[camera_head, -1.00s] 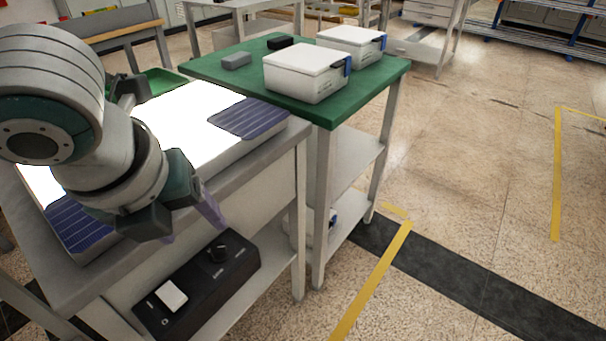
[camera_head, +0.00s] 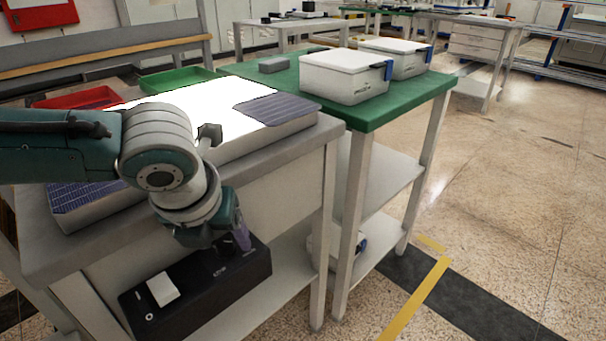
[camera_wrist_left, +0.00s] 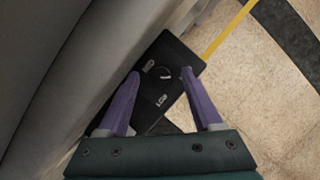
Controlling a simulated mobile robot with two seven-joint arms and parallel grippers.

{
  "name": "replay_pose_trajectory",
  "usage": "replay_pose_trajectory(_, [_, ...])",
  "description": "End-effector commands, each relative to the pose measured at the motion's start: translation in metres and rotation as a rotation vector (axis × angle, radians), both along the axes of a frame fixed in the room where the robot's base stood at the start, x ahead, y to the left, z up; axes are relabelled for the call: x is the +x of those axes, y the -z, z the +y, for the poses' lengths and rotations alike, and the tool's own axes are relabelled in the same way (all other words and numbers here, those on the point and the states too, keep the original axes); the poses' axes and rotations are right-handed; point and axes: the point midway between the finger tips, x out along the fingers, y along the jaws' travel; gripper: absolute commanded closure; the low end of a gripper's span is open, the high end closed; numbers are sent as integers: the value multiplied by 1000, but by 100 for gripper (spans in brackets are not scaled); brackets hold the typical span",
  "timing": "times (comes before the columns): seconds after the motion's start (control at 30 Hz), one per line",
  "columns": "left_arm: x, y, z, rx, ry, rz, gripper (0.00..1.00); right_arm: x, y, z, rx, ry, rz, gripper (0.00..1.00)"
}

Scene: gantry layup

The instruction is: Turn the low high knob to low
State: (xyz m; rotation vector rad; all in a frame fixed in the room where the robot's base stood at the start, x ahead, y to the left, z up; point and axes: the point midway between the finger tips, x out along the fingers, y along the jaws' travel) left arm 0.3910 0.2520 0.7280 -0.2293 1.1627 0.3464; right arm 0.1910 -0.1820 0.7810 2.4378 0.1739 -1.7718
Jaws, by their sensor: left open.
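The black control box (camera_head: 190,290) sits on the lower shelf of the near bench, with a white square switch (camera_head: 164,289) on its left part. My left gripper (camera_head: 238,240) is over its right end, and its fingers partly hide the knob there. In the left wrist view the round dark knob (camera_wrist_left: 163,73) lies between the two purple fingertips of my open left gripper (camera_wrist_left: 160,73). I cannot tell how far above the knob the tips are. Small white labels flank the knob; one reads LOW (camera_wrist_left: 161,99). The knob's pointer is too small to read surely. My right gripper is not in view.
The bench top (camera_head: 60,250) overhangs the shelf and carries a bright light panel (camera_head: 205,100). A green table (camera_head: 380,113) with white lidded boxes (camera_head: 345,75) stands to the right. The floor at right is open.

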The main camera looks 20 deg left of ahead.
Motion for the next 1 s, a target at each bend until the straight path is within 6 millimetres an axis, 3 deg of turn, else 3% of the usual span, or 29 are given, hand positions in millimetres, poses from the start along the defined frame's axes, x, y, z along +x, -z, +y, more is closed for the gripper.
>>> replay_pose_trajectory(0.27, [1,1,0,-1,0,0,34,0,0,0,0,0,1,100])
replay_pose_trajectory(0.83, [0,1,0,-1,-1,-1,98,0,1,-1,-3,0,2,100])
replay_pose_trajectory(1.0, [0,1,0,0,-1,0,100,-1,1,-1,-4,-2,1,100])
